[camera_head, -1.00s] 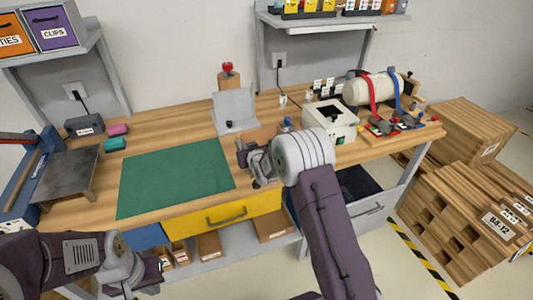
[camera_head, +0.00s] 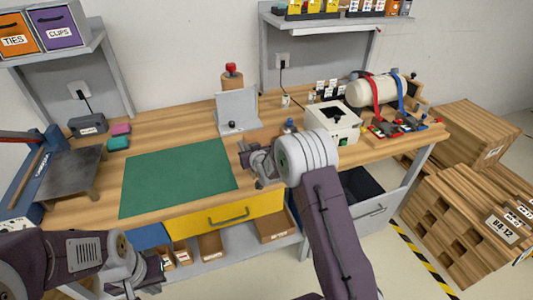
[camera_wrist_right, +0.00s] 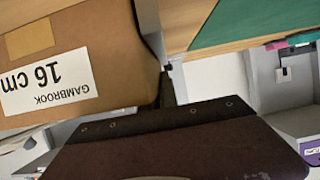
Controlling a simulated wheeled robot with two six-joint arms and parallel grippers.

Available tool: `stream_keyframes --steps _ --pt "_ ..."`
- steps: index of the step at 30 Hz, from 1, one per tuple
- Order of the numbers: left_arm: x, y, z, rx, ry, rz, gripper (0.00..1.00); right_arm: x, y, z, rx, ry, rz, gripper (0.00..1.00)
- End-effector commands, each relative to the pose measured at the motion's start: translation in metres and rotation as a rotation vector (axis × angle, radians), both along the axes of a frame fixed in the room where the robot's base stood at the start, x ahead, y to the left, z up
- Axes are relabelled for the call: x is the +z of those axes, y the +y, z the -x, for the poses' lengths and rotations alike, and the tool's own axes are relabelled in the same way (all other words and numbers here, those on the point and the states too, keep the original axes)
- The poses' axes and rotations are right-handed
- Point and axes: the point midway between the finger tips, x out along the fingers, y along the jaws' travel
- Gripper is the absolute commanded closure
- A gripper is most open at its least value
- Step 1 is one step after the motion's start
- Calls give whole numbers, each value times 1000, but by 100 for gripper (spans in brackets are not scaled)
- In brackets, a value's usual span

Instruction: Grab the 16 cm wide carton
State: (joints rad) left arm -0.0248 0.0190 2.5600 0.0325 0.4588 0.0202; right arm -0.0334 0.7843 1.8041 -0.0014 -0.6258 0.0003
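The 16 cm carton (camera_wrist_right: 75,60) fills the left of the right wrist view, brown with a white label reading "GAMBROOK 16 cm" upside down. In the right wrist view a grey finger-like part stands close along the carton's right edge. I cannot tell whether it touches, and a second finger is not clear. My left gripper (camera_head: 150,275) is low at the front left, away from the carton, its opening unclear.
The green mat (camera_head: 180,177) is bare, left of my right gripper. A grey upright panel (camera_head: 237,108) stands behind, and a white box-shaped device (camera_head: 333,122) stands to the right.

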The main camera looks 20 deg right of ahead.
Motion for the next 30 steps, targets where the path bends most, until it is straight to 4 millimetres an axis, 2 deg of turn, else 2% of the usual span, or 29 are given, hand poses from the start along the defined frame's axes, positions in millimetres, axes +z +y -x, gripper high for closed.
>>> stream_keyframes --steps 4,8,14,21,24,27,30 --pt "0 0 0 0 0 0 100 1 0 0 0 2 0 100" --pt "1 0 0 0 0 0 100 15 0 0 0 -2 0 100" --pt "3 0 0 0 0 0 100 60 0 -1 0 -6 0 100" --pt "8 0 0 0 0 0 100 131 0 0 0 -8 0 100" --pt "9 0 0 0 0 0 100 155 0 0 0 -6 0 100" --pt "10 0 0 0 0 0 100 170 0 0 0 -5 0 100" --pt "11 0 0 0 0 0 100 178 0 0 0 -2 0 100"
